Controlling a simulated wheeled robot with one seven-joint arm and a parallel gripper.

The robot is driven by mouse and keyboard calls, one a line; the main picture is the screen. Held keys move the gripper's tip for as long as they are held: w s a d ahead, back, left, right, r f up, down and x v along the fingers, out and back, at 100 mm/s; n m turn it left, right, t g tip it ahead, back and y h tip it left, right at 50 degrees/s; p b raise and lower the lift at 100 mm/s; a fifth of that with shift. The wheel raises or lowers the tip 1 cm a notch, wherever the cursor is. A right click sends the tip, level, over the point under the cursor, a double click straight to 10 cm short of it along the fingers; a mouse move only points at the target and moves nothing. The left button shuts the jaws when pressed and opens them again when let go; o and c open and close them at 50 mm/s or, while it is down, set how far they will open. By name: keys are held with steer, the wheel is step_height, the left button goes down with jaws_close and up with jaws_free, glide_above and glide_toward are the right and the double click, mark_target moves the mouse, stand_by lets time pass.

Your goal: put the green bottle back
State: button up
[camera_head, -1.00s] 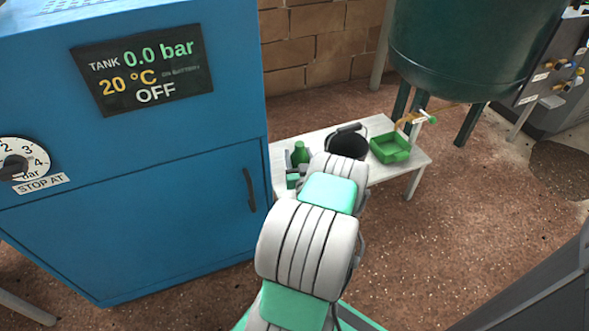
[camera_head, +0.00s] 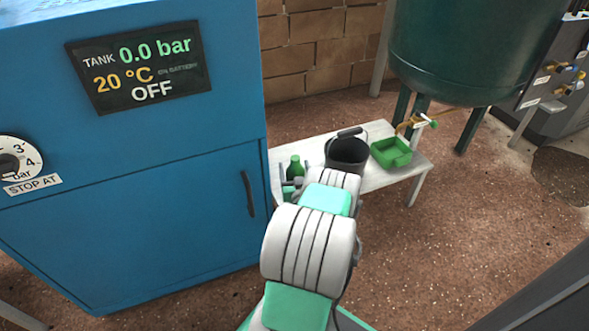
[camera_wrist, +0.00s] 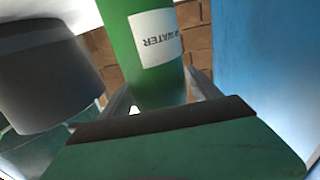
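The green bottle (camera_head: 296,169) stands upright at the left end of the white bench, in front of the wall. In the wrist view the bottle (camera_wrist: 150,70) is large, with a white label reading WATER upside down. My gripper (camera_wrist: 163,98) has one finger on each side of it and appears shut on it.
On the white bench (camera_head: 375,180) a black bucket (camera_head: 346,155) stands close right of the bottle, with a green tray (camera_head: 391,153) beyond. The blue cabinet (camera_head: 130,220) rises close on the left. A green tank (camera_head: 475,50) stands behind right.

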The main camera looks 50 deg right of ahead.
steer(key=shift+o, duration=0.3)
steer(key=shift+r+p, duration=0.2)
steer(key=shift+p, duration=0.1)
steer(key=b+v, duration=0.1)
steer(key=v, duration=1.1)
steer(key=shift+s, duration=0.15)
